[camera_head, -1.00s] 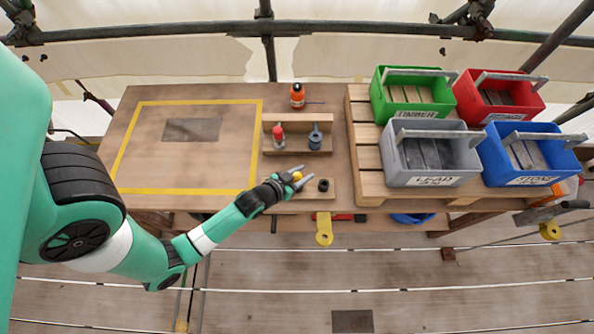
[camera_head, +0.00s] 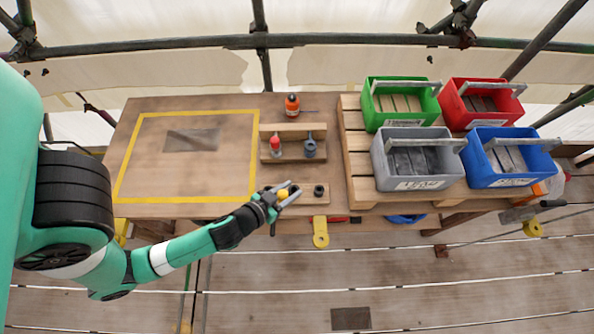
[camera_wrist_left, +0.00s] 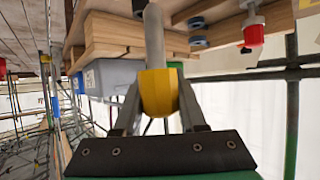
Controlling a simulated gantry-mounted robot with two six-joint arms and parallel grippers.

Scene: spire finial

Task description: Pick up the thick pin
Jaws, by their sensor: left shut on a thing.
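The thick pin, with a yellow head (camera_head: 283,194), is between the fingers of my left gripper (camera_head: 289,192). In the left wrist view the fingers close on the pin's yellow head (camera_wrist_left: 159,92), and its thick grey shaft (camera_wrist_left: 155,38) points away from the gripper. A low wooden block (camera_head: 308,199) with a dark ring (camera_head: 319,190) lies beside and partly under the gripper. I cannot tell whether the shaft's far end is clear of the block. My right gripper is not in view.
A wooden rack (camera_head: 293,157) holds a red-topped piece (camera_head: 275,145) and a blue-grey piece (camera_head: 310,149). An orange bottle (camera_head: 292,105) stands behind. A grey bin (camera_head: 415,170) and other coloured bins stand right. The yellow-taped area (camera_head: 180,175) is bare except for a dark patch.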

